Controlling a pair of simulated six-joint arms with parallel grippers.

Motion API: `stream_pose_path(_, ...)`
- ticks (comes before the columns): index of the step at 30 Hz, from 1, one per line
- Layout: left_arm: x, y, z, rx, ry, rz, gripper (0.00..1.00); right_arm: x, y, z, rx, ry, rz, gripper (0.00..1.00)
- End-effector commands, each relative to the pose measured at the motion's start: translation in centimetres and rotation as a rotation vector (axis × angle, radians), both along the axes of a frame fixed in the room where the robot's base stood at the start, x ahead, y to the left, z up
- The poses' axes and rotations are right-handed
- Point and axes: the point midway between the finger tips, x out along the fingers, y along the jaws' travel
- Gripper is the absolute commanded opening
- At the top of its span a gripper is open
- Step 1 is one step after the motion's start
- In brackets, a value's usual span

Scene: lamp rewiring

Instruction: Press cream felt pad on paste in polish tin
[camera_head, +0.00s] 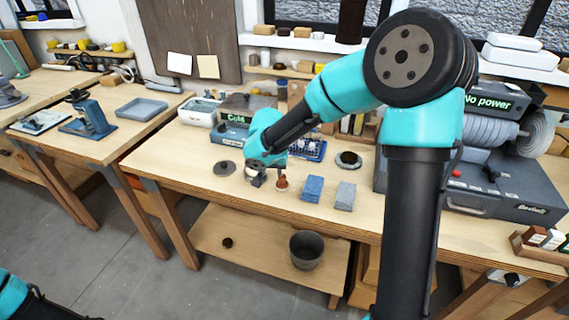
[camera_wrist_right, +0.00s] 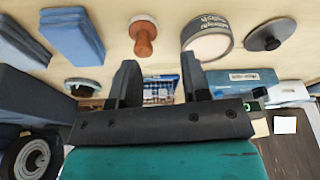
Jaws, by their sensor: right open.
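The cream felt pad (camera_wrist_right: 143,18) lies flat on the bench under a reddish-brown wooden knob (camera_wrist_right: 143,40); the knob also shows in the head view (camera_head: 281,184). The round polish tin (camera_wrist_right: 207,38) stands open beside it, with pale paste inside and lettering on its side. In the head view the tin (camera_head: 251,171) is partly hidden by my right gripper (camera_head: 258,181). My right gripper is open and empty, and its spread fingers (camera_wrist_right: 160,80) also show in the wrist view, apart from pad and tin. My left gripper is out of view; only part of that arm shows.
A dark lid with a knob (camera_head: 224,168) lies left of the tin. A blue block (camera_head: 313,188) and a grey-blue block (camera_head: 345,196) lie right of the pad. A dark-rimmed round dish (camera_head: 348,160) is farther back. The bench front is clear.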

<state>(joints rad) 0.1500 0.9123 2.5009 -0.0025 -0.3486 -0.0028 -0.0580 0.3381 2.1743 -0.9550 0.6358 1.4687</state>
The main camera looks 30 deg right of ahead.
Motion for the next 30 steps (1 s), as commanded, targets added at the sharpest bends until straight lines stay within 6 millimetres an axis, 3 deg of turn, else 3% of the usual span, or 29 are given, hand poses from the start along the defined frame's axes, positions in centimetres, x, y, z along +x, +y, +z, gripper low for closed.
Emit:
stream_pose_path(6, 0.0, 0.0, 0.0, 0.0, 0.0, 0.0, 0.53, -0.1, -1.5, 1.5, -0.031, -0.007, -0.193, 0.43)
stream_pose_path(16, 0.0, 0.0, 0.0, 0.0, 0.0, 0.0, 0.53, -0.1, -1.5, 1.5, -0.032, -0.007, -0.204, 0.43)
stream_pose_path(30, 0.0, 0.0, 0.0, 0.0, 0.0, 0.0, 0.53, 0.3, -2.0, -0.6, -0.032, -0.005, -0.202, 0.43)
